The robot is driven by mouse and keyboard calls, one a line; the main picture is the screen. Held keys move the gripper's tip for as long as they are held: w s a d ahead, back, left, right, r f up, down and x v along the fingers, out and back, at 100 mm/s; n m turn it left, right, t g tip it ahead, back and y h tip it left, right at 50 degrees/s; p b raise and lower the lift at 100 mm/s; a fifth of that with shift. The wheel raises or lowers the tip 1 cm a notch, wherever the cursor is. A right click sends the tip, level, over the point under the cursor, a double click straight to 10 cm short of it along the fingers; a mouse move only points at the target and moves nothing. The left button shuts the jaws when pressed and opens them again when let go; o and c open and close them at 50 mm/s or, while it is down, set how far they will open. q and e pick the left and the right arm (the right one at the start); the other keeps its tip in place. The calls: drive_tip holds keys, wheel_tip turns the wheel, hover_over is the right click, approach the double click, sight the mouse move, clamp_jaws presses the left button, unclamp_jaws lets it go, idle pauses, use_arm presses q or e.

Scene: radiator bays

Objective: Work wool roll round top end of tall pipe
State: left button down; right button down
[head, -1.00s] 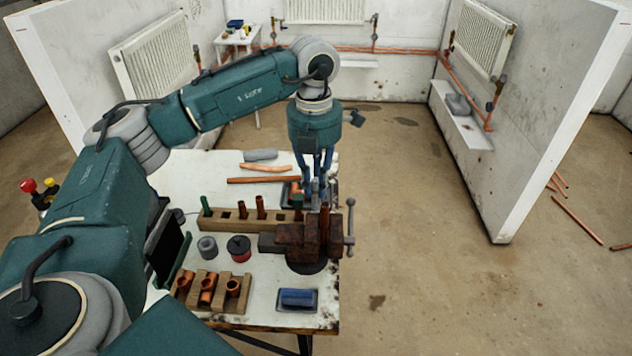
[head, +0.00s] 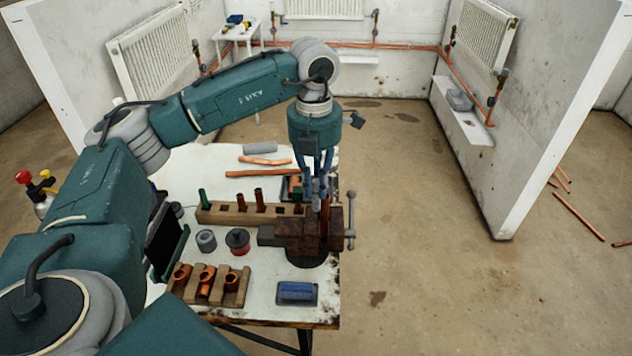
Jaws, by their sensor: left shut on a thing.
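The tall copper pipe (head: 324,214) stands upright in the rusty vise (head: 292,236) at the right edge of the bench. My left gripper (head: 320,189) points down at the pipe's top end, with its fingers shut. The wool roll is hidden or too small to make out between the fingers; its place suggests that it is what they hold. Whether it touches or surrounds the pipe, I cannot tell. My right gripper is not in view.
The bench (head: 215,167) also holds a wooden rack (head: 222,212) of short pipes, a block with copper fittings (head: 207,284), a grey ring (head: 206,241), a round dark tin (head: 238,242) and a blue pad (head: 296,292).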

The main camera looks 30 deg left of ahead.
use_arm(q)
drive_tip(key=shift+f, duration=0.1)
idle(0.3)
drive_tip(key=shift+f, duration=0.3)
drive_tip(key=shift+w, duration=0.15)
idle(0.3)
